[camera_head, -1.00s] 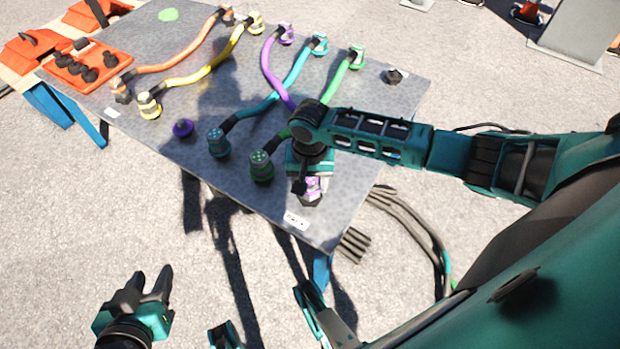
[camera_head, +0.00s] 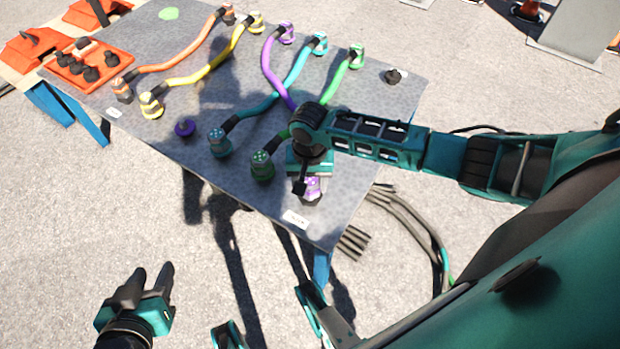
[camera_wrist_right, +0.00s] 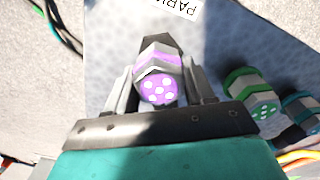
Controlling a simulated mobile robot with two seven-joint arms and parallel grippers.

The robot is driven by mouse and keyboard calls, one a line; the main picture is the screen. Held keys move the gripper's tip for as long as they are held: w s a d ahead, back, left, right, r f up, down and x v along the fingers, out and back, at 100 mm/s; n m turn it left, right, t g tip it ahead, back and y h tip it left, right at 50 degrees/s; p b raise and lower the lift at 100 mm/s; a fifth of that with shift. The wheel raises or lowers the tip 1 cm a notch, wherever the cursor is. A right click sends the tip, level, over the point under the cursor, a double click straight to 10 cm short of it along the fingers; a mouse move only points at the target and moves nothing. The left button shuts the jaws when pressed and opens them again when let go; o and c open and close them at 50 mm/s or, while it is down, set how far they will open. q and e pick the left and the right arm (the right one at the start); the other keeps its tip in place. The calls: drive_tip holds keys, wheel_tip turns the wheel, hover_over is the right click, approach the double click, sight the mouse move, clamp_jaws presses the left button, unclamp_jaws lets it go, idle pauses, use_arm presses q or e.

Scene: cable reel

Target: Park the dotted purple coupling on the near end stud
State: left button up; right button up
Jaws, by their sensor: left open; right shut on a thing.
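The dotted purple coupling (camera_head: 312,188) is at the near right corner of the grey board (camera_head: 330,222), by a white label. In the right wrist view the coupling (camera_wrist_right: 157,85) shows its purple end with pale dots and a purple band, between the two fingers. My right gripper (camera_wrist_right: 158,92) is shut on it. A dark stud-like part shows just beyond the coupling; whether the coupling is seated on it I cannot tell. The purple cable (camera_head: 272,65) runs from the far edge and passes under my right arm. My left gripper (camera_head: 150,285) is open and empty, off the board over the ground.
Green (camera_head: 262,165) and teal (camera_head: 219,142) couplings sit left of the right gripper. A bare purple socket (camera_head: 185,127) is further left. A dark stud (camera_head: 393,76) stands at the far right corner. Orange and yellow cables cross the left half. A red tray (camera_head: 90,65) lies at left.

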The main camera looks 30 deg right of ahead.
use_arm(q)
drive_tip(key=shift+r, duration=0.4)
drive_tip(key=shift+f, duration=0.2)
use_arm(e)
drive_tip(key=shift+f, duration=0.45)
drive_tip(key=o, duration=1.2)
drive_tip(key=shift+o, duration=0.2)
drive_tip(key=shift+r+p, duration=0.55)
drive_tip(key=shift+r, duration=0.25)
wheel_tip(320, 180, up, 10)
drive_tip(key=p, duration=0.4)
drive_tip(key=shift+r, duration=0.1)
use_arm(q)
drive_tip(key=shift+a+r, duration=0.15)
drive_tip(key=shift+r, duration=1)
drive_tip(key=shift+a+r, duration=0.15)
drive_tip(key=shift+r, duration=0.95)
use_arm(e)
drive_tip(key=shift+r, duration=0.55)
